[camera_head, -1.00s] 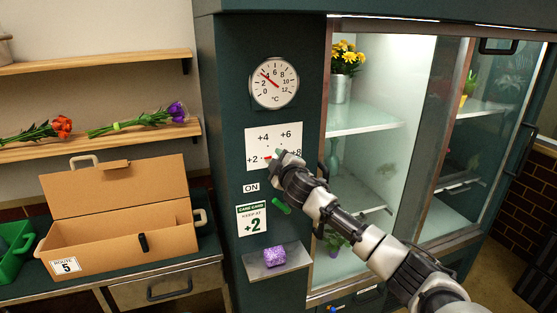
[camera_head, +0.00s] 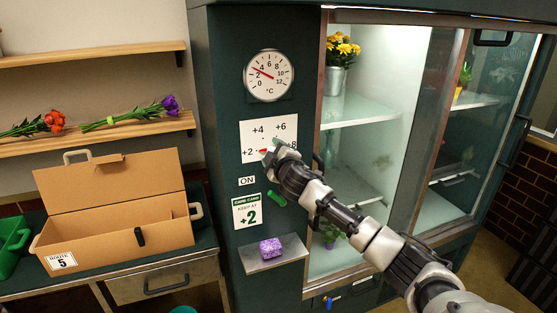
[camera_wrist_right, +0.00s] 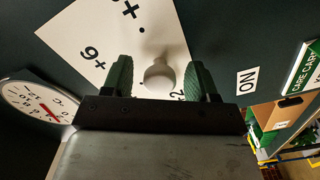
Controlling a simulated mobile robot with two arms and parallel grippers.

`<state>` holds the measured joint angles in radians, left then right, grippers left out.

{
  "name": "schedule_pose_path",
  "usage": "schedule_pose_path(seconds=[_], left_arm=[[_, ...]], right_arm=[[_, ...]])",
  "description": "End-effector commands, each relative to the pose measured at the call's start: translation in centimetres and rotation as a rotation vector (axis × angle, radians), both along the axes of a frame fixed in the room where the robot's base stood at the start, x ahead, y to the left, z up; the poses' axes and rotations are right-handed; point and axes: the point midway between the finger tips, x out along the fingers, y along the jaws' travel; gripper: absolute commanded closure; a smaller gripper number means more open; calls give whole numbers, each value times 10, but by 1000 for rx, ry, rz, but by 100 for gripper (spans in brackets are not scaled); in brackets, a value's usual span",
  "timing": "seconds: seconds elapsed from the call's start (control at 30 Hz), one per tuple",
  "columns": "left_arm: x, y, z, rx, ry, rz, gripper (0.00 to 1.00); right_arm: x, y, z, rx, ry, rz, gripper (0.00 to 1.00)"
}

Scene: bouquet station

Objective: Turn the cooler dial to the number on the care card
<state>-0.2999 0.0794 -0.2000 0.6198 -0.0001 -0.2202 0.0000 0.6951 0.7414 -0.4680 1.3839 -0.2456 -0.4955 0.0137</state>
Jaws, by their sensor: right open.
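The white dial card (camera_head: 260,130) with +2, +4, +6 and +8 is on the dark cooler front. In the wrist view the round white dial knob (camera_wrist_right: 158,75) stands on this card (camera_wrist_right: 85,35). My right gripper (camera_head: 272,149) is open at the dial, covering most of it in the head view. In the wrist view its green fingers (camera_wrist_right: 158,80) stand apart on either side of the knob, with gaps visible. A small red mark (camera_head: 263,151) shows beside the +2. The care card (camera_head: 247,211) below reads "KEEP AT +2". My left gripper is out of view.
A round thermometer (camera_head: 269,76) is above the dial card. An ON label (camera_head: 247,181) and a green switch (camera_head: 276,199) sit below. A purple block (camera_head: 270,248) rests on a small shelf (camera_head: 290,254). A cardboard box (camera_head: 110,210) and flower bunches are at left; glass doors are at right.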

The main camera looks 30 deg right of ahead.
Motion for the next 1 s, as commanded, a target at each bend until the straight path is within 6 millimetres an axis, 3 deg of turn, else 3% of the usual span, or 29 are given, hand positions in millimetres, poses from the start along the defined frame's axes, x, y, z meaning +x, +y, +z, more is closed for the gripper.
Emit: schedule_pose_path(seconds=[0.6,1.0], left_arm=[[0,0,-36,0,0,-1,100],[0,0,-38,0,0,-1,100]], right_arm=[[-90,21,-4,-2,3,0,41],[-102,24,-1,-1,2,0,41]])
